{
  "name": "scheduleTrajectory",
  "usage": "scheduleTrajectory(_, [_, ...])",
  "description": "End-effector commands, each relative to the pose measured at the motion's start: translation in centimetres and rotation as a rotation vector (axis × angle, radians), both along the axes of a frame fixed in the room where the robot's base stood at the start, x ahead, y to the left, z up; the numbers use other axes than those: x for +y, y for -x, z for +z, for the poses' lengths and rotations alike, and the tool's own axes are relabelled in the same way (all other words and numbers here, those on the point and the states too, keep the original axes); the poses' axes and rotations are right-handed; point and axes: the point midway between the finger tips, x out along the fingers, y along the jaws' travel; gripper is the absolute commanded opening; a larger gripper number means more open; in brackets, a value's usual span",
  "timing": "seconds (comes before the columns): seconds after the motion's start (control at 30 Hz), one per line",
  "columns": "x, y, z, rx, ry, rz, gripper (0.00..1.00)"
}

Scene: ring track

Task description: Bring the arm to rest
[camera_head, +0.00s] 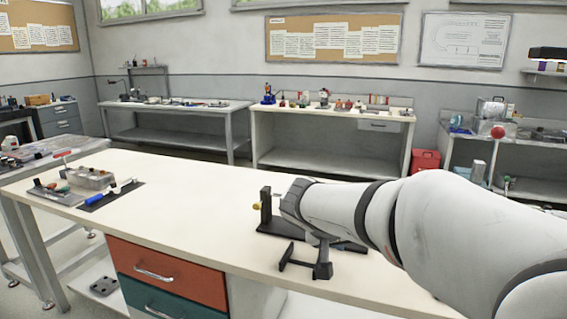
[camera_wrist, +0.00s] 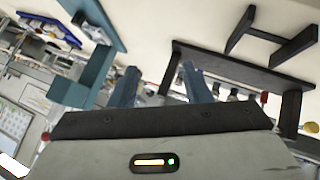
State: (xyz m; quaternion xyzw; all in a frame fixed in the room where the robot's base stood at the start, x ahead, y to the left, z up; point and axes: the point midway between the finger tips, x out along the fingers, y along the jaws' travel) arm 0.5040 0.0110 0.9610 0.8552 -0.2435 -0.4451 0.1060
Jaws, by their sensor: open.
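My gripper (camera_wrist: 160,80) shows in the wrist view as two blue-grey fingers set apart, with no object between them. In the head view my white arm reaches in from the right over the pale worktable (camera_head: 190,180). A black stand (camera_head: 265,208) with an upright post and a long base is beside and partly behind the end of my arm. It also shows in the wrist view (camera_wrist: 240,70), right of the fingers. I cannot tell the gap between arm and stand.
A black bracket (camera_head: 300,266) is at the table's front edge, below my wrist. A dark mat (camera_head: 110,196) with a blue cylinder and a grey tray (camera_head: 90,178) lie at the table's left end. The table between them and the stand is clear. Other benches stand behind.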

Motion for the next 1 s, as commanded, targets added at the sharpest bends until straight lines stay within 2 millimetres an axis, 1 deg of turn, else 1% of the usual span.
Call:
scheduleTrajectory(0.03, [-1.3, 2.3, 2.3, 0.062, -0.034, 0.000, 0.44])
scheduleTrajectory(0.13, [-2.6, 6.5, 3.3, 0.180, -0.108, 0.028, 0.44])
scheduleTrajectory(0.23, [-3.1, 10.6, 4.3, 0.273, -0.197, 0.070, 0.44])
scheduleTrajectory(0.3, [-3.0, 13.2, 5.1, 0.320, -0.263, 0.106, 0.44])
scheduleTrajectory(0.4, [-2.5, 16.3, 5.9, 0.361, -0.349, 0.157, 0.44])
scheduleTrajectory(0.5, [-1.9, 18.3, 6.5, 0.376, -0.413, 0.204, 0.44])
scheduleTrajectory(0.6, [-1.4, 19.5, 6.7, 0.380, -0.455, 0.235, 0.44])
scheduleTrajectory(0.7, [-1.2, 20.0, 6.6, 0.381, -0.474, 0.250, 0.44])
scheduleTrajectory(1.0, [-1.1, 20.1, 6.4, 0.381, -0.476, 0.255, 0.44])
